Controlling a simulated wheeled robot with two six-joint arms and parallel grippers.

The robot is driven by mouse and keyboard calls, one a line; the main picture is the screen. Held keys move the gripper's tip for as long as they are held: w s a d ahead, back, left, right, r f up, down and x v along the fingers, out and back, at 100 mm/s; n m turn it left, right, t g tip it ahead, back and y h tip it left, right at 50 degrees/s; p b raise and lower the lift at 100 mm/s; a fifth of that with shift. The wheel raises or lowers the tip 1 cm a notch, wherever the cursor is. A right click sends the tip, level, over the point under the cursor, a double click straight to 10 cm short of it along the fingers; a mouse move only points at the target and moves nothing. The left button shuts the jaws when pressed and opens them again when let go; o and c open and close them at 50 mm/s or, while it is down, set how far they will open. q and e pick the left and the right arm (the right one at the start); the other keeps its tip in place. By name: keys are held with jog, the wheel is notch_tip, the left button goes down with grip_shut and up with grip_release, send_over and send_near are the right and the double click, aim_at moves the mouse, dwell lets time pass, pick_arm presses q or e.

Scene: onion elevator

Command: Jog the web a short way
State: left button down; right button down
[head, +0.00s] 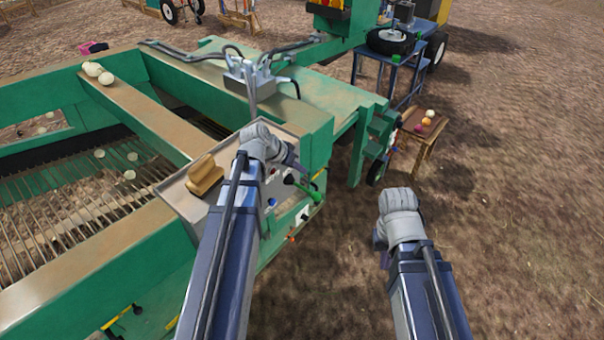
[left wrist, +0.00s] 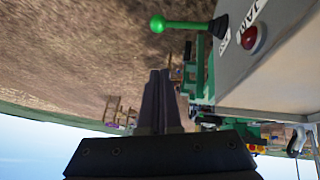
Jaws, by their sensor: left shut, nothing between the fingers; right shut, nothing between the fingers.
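The web (head: 75,195) is a bed of parallel metal rods inside the green machine frame, with several pale onions lying on it. A control box (head: 180,190) sits on the frame's near right corner. A green-handled lever (head: 313,191) sticks out from its side; its round green knob (left wrist: 157,24) shows in the left wrist view, with a red button (left wrist: 249,38) beside it. My left gripper (head: 297,165) is by the box's lever side; its fingers (left wrist: 160,95) are shut and empty, apart from the knob. My right gripper (head: 380,245) is shut and empty over bare ground.
A tan object (head: 204,175) lies on the box's top. Two onions (head: 96,70) rest on a frame beam. A small wooden stand (head: 422,130) with coloured balls and a blue cart (head: 388,70) with a wheel stand further back. The ground on the right is clear.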

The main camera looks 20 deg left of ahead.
pick_arm(q)
jog(key=b, duration=0.8)
send_over(313, 194)
jog(key=w, duration=0.1)
jog(key=f, duration=0.8)
jog(key=shift+w+a+f, duration=0.1)
jog(key=shift+a+f, duration=0.1)
jog(key=shift+s+d+f+b, duration=0.1)
jog(key=shift+s+f+b, duration=0.15)
jog(key=shift+f+b, duration=0.25)
jog(key=shift+s+f+b, duration=0.25)
jog(key=shift+f+b, duration=0.15)
jog(key=shift+f, duration=0.1)
jog(key=shift+s+f+b, duration=0.15)
jog(key=shift+f+b, duration=0.2)
jog(key=shift+d, duration=0.1)
